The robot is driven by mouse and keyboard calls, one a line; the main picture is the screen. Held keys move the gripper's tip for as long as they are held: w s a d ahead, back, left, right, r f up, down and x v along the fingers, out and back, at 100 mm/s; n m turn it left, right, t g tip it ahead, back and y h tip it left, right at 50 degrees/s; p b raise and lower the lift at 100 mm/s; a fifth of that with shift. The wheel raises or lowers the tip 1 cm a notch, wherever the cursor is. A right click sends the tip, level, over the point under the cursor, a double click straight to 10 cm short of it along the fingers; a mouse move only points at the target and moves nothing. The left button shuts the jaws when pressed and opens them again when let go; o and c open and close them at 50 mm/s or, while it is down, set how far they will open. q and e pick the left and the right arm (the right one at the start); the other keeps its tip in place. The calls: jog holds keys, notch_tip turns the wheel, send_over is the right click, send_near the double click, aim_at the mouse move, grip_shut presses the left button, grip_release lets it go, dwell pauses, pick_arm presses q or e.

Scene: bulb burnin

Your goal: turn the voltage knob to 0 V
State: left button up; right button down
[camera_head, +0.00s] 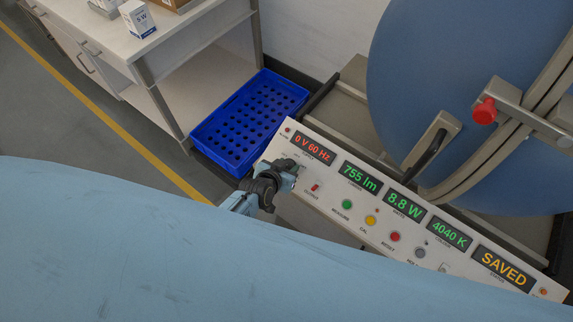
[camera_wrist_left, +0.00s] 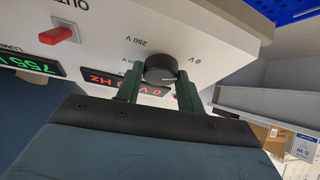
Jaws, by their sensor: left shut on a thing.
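The voltage knob (camera_wrist_left: 160,69) is a black round knob on the white control panel, with a "250 V" label and a "0 V" label beside it in the left wrist view. My left gripper (camera_wrist_left: 160,84) is shut on it, one finger on each side. In the head view my left gripper (camera_head: 283,171) is at the panel's left end and hides the knob. The red voltage display (camera_head: 312,149) reads "0 V 60 Hz". My right gripper is not in view.
The panel (camera_head: 330,208) also carries a red switch (camera_head: 315,187), several coloured buttons and displays reading 755 lm, 8.8 W, 4040 K and SAVED. A large blue sphere half (camera_head: 450,90) stands behind it. A blue crate (camera_head: 205,135) and a white bench (camera_head: 140,50) are at left.

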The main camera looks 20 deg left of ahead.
pick_arm(q)
jog(key=o, duration=1)
jog(key=shift+s, duration=0.1)
jog(key=p+v, duration=0.4)
jog(key=v, duration=0.9)
jog(key=shift+s, duration=0.1)
